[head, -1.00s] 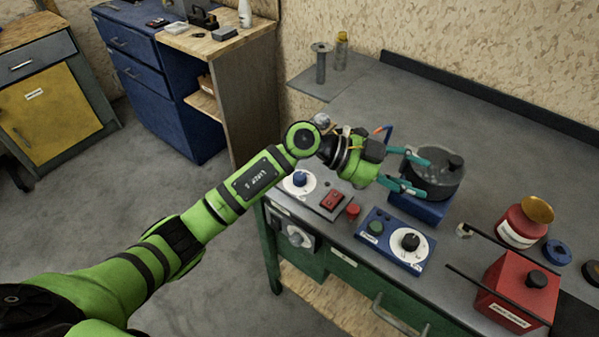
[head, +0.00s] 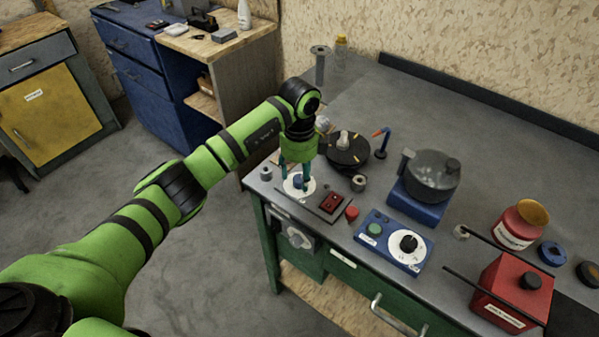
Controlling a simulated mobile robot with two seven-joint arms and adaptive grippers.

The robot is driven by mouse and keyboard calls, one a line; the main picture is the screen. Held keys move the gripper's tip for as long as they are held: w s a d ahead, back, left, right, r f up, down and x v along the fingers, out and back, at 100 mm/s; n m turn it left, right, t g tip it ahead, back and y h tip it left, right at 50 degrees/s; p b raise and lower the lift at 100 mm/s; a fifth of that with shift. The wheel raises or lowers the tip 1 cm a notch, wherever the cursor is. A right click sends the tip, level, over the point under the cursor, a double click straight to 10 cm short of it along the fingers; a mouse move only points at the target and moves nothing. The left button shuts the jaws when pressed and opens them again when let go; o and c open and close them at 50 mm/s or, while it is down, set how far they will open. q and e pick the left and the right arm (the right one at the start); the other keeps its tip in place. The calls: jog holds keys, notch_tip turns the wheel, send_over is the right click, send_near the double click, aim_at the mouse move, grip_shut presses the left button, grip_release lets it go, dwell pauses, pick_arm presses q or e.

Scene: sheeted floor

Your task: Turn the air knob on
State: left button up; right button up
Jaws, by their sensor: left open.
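A blue knob (head: 298,181) stands on a round white dial at the left end of the workbench. My left gripper (head: 295,181) points down over this dial with its teal fingers apart, one to each side of the knob as seen here. I cannot tell whether the fingers touch the knob. A black knob on a white dial (head: 408,243) sits on a blue box further right, beside a green button (head: 374,229). No label that I can read says which knob is for air. My right gripper is not in view.
Near the gripper are a red switch (head: 333,202), a red button (head: 352,213) and a black round plate (head: 349,152). A pot (head: 432,175) stands on a blue base to the right. A red box (head: 512,287) with rods stands at the right.

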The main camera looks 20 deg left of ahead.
pick_arm(q)
jog(key=shift+f, duration=0.65)
grip_shut()
